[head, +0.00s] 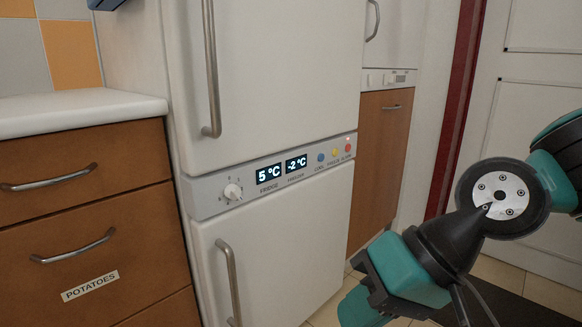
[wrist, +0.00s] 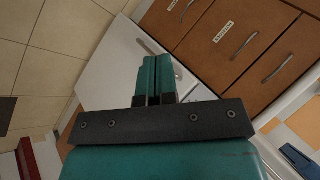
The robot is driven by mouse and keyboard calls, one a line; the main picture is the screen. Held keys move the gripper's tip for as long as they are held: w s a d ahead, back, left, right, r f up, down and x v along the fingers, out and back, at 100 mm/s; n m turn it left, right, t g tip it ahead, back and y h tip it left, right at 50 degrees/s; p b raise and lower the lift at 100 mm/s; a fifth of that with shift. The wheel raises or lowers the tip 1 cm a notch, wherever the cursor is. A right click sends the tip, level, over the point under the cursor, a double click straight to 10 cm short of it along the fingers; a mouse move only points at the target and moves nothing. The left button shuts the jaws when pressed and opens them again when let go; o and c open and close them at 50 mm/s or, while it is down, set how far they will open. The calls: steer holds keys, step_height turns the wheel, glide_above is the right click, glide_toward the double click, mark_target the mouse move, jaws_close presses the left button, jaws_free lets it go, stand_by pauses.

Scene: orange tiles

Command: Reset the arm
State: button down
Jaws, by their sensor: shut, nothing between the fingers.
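My arm enters the head view from the right edge, with teal and black links. My gripper (head: 358,308) hangs at the lower right, in front of the fridge-freezer's right side, its teal fingers pointing down and left. In the wrist view my gripper (wrist: 153,62) shows its two teal fingers side by side, shut and with nothing held. The white freezer door (head: 275,262) is shut and lies beyond the fingers; it also shows tilted in the wrist view (wrist: 112,75).
The fridge panel (head: 216,196) has a knob, displays reading 5 °C and -2 °C, and coloured buttons. Brown drawers (head: 95,215), one labelled POTATOES, stand left under a white worktop (head: 75,110). A white door (head: 540,100) stands right. Tiled floor (wrist: 45,50) is clear.

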steer(key=s+d+r+n+h, duration=0.1)
steer(key=s+d+n+h, duration=0.35)
steer(key=d, duration=0.35)
step_height(320, 180, up, 38)
steer(key=p, duration=3.8)
steer(key=shift+a+m+y+p, duration=0.2)
steer(key=shift+m+y+p, duration=0.15)
steer(key=shift+y, duration=0.1)
steer(key=shift+s, duration=0.1)
